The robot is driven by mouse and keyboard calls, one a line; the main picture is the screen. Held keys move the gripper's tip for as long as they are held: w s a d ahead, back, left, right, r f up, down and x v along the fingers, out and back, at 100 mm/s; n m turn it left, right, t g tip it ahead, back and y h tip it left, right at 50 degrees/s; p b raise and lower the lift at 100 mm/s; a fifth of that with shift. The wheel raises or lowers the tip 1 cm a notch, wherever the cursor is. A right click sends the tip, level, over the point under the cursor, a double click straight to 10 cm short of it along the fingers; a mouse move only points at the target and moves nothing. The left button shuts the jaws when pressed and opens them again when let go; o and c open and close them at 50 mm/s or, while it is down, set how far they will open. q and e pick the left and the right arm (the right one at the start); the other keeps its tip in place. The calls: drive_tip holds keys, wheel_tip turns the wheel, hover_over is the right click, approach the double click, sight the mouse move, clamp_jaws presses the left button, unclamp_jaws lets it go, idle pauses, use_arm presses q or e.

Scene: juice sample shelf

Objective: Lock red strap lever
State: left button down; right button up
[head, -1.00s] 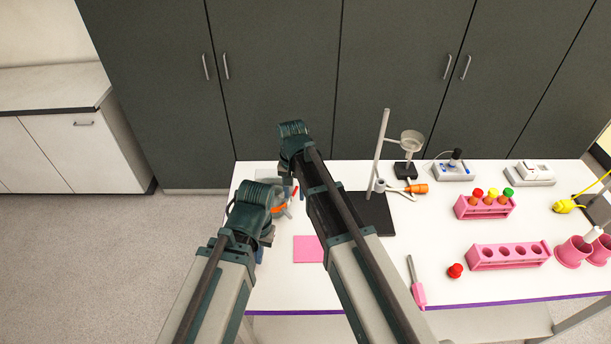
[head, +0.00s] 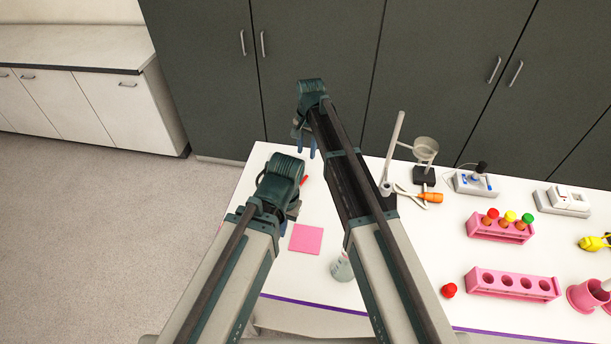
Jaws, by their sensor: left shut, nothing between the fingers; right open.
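A small red piece (head: 304,181), perhaps part of the red strap lever, shows just right of my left gripper at the table's left end. The rest of what it belongs to is hidden behind my gripper, so I cannot tell the lever's position. My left gripper (head: 291,212) is the lower one, over the left part of the table. It is shut and empty, with its fingers mostly hidden under the wrist.
A pink square (head: 306,239) lies on the white table (head: 375,300). A bottle (head: 342,267) stands beside my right arm. A stand (head: 393,150), a pink rack with capped tubes (head: 498,232), an empty pink rack (head: 512,285) and a red cap (head: 449,290) are right.

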sight(305, 178)
use_arm(q)
wheel_tip(305, 178, down, 13)
drive_tip(key=b, duration=1.2)
use_arm(e)
drive_tip(key=f, duration=1.3)
drive_tip(key=shift+w+a, duration=0.15)
drive_tip(key=shift+a, duration=0.15)
use_arm(q)
drive_tip(key=shift+r, duration=0.1)
use_arm(e)
drive_tip(key=shift+r, duration=0.1)
clamp_jaws()
